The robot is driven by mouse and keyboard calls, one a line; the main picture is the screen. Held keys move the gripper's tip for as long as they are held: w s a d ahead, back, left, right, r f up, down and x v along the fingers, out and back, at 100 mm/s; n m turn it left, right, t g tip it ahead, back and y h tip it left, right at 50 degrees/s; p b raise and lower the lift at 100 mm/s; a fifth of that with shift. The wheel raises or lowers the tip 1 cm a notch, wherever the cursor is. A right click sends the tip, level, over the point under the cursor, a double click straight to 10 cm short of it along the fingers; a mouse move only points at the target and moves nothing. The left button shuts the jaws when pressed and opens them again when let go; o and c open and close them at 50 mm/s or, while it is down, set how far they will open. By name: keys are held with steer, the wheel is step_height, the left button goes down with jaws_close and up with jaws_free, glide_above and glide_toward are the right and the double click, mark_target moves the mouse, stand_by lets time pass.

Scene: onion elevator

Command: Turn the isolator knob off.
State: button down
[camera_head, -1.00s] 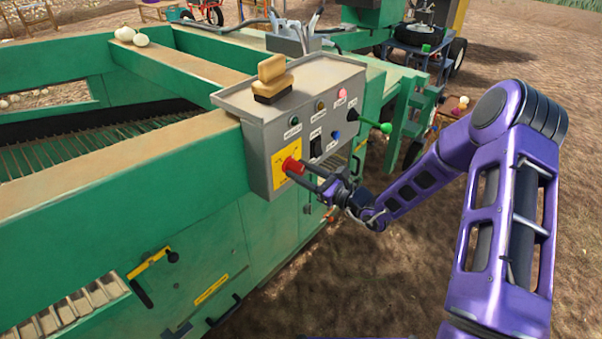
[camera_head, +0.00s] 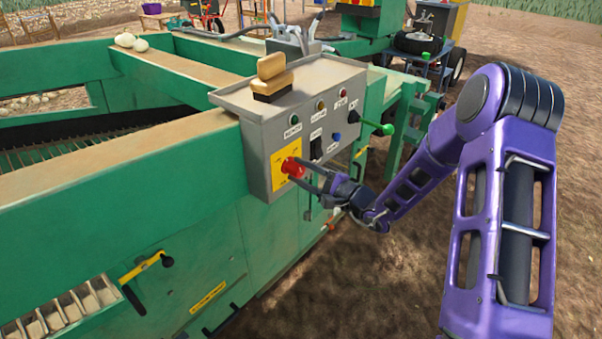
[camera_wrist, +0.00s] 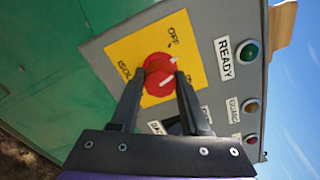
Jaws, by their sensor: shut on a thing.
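The red isolator knob (camera_head: 292,167) sits on a yellow plate (camera_head: 278,176) on the front of the grey control box. In the wrist view the knob (camera_wrist: 158,74) has white marks, and OFF is printed above it on the yellow plate (camera_wrist: 128,50). ISOL... shows at the left; the rest of that word is hidden. My gripper (camera_head: 306,172) reaches the knob from the right. In the wrist view its two dark fingers (camera_wrist: 164,80) are shut on the knob, one on each side. The knob's exact pointing is hard to read.
The grey box (camera_head: 262,138) also carries a black switch, several coloured lamps and a green-tipped lever (camera_head: 386,129). A wooden-handled brush (camera_head: 272,80) stands on top. A yellow handle (camera_head: 142,266) is on the green machine below. Bare ground lies to the right.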

steer(key=n, duration=0.5)
steer(key=shift+n, duration=0.3)
stand_by(0.4)
steer(key=shift+c, duration=1.9)
jaws_free()
steer(key=shift+d, duration=0.15)
steer(key=v, duration=1.7)
steer(key=shift+s, duration=0.2)
steer(key=shift+w, duration=0.1)
